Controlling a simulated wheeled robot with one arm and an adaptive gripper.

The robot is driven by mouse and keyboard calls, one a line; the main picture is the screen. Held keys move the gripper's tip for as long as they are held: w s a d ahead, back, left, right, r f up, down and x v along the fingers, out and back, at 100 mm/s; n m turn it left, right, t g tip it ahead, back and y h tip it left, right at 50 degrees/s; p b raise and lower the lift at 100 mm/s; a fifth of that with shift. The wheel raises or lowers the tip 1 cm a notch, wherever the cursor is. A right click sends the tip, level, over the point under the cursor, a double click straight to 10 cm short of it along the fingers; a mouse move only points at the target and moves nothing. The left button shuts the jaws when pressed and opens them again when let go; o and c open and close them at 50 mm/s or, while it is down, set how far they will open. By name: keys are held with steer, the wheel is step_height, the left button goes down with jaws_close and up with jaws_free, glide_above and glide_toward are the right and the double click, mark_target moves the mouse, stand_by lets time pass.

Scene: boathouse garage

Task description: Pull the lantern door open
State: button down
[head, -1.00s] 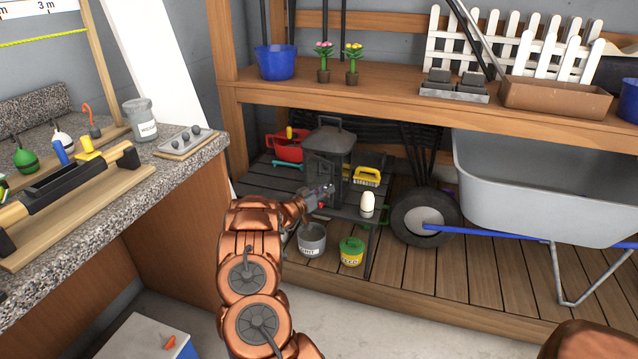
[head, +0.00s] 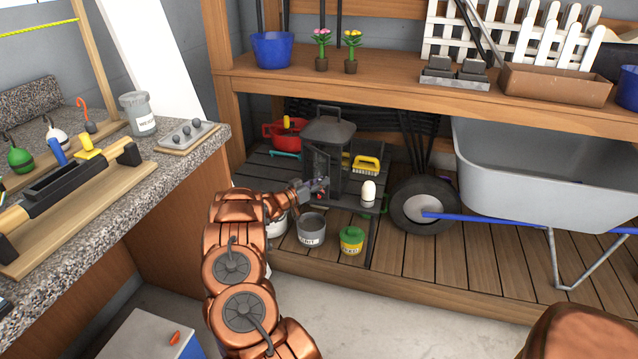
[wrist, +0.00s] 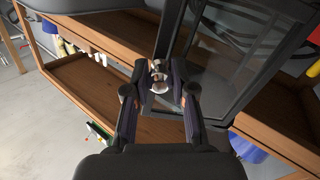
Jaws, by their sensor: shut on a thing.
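The dark lantern (head: 330,131) with a peaked lid and top handle stands on the low slatted shelf. Its framed door (head: 316,163) appears swung partly outward at the front left. My gripper (head: 317,188) is at the door's lower part, reached from the front left. In the wrist view my gripper (wrist: 160,88) is shut on a small pale metal knob (wrist: 158,77) beside a dark upright bar. A framed glass pane (wrist: 225,60) fills the upper right there. The fingers hide part of the knob.
A grey pot (head: 311,229), a yellow tin with a green lid (head: 351,240) and a white egg-shaped thing (head: 368,193) stand close to the lantern. A yellow brush (head: 366,165) lies right of it. The wheelbarrow wheel (head: 424,206) is farther right.

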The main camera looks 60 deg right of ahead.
steer(key=c, duration=0.9)
jaws_free()
steer(key=shift+s, duration=0.15)
steer(key=shift+c, duration=0.2)
steer(key=v, duration=1.2)
